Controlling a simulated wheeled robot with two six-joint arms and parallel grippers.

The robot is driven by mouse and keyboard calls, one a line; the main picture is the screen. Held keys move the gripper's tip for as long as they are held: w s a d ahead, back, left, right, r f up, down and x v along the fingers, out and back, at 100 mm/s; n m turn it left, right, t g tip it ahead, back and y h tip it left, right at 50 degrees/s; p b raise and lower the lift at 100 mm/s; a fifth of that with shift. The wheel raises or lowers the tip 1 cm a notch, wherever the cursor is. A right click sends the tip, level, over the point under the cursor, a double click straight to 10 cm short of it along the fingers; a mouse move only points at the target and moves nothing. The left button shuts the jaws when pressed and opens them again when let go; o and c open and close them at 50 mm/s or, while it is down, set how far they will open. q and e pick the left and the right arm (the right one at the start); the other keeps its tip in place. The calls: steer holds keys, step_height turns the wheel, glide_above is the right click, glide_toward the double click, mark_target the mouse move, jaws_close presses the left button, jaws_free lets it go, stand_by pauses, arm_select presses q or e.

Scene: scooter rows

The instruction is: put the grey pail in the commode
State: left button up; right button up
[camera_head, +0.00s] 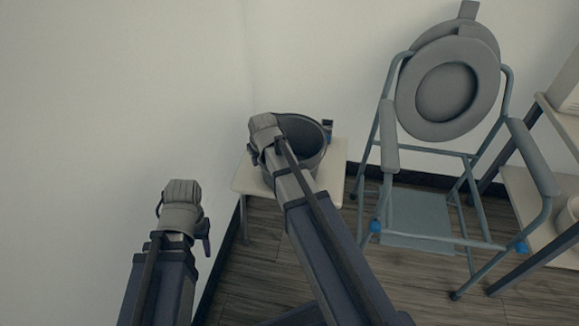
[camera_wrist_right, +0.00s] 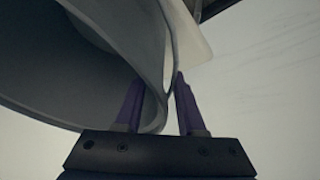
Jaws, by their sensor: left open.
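The grey pail (camera_head: 306,150) stands upright on a small pale table (camera_head: 330,180) in the corner. My right gripper (camera_head: 266,128) is over the pail's left rim in the head view and hides part of it. In the right wrist view its two fingers (camera_wrist_right: 161,100) straddle the pail's wall (camera_wrist_right: 60,85); I cannot tell whether they press on it. The commode (camera_head: 388,150) stands to the right, a blue-grey frame with armrests and a grey ring seat (camera_head: 409,110) tipped up. My left gripper (camera_head: 182,192) is open and empty, left of the table near the wall.
A shelf unit (camera_head: 540,205) stands at the right edge, close to the commode. Walls close in behind and to the left. Wooden floor (camera_head: 400,285) lies clear in front of the commode.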

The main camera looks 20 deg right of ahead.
steer(key=shift+b+x, duration=0.4)
steer(key=shift+x, duration=0.6)
steer(key=shift+r, duration=0.1)
jaws_close()
stand_by(0.5)
